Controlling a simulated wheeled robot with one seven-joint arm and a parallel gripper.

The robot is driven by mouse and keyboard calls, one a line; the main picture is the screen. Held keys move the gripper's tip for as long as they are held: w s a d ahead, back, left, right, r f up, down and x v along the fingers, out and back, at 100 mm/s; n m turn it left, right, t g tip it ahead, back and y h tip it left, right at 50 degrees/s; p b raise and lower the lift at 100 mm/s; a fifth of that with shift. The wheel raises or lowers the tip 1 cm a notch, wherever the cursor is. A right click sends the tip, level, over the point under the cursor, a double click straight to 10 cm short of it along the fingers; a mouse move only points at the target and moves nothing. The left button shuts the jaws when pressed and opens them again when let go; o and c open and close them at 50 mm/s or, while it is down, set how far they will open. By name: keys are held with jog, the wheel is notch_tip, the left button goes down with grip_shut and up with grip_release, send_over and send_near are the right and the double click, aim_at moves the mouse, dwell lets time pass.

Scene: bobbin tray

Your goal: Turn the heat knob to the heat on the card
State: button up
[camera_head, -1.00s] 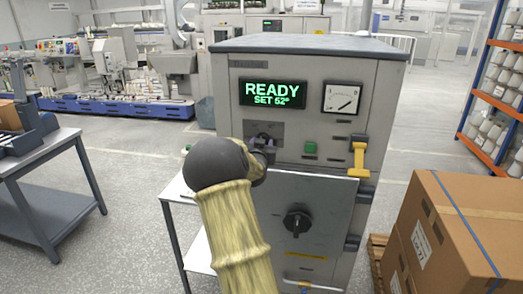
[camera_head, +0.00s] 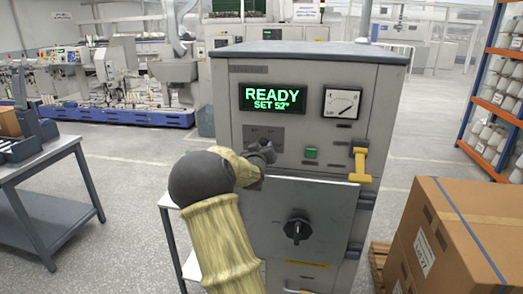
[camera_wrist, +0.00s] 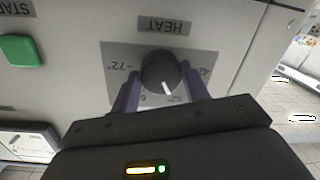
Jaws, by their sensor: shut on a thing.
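The heat knob (camera_wrist: 157,68) is dark and round with a white pointer mark, on a grey scale plate (camera_wrist: 113,58) labelled HEAT in the wrist view. The purple fingers of my gripper (camera_wrist: 163,88) are shut on the knob from both sides. The mark points down and slightly right in that view. In the head view my gripper (camera_head: 262,152) is at the panel below the display (camera_head: 272,98), which reads READY, SET 52°. The knob is mostly hidden there. I cannot make out a heat card.
A green START button (camera_wrist: 21,50) sits beside the knob plate. A dial gauge (camera_head: 341,103), a yellow handle (camera_head: 360,163) and a door with a black knob (camera_head: 297,228) are on the same machine. A cardboard box (camera_head: 465,240) stands at the right.

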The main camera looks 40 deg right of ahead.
jog(key=o, duration=1)
jog(key=shift+a, duration=0.1)
jog(key=b+v, duration=0.2)
jog(key=v, duration=1.5)
jog(key=shift+s, duration=0.15)
jog(key=shift+a+f, duration=0.1)
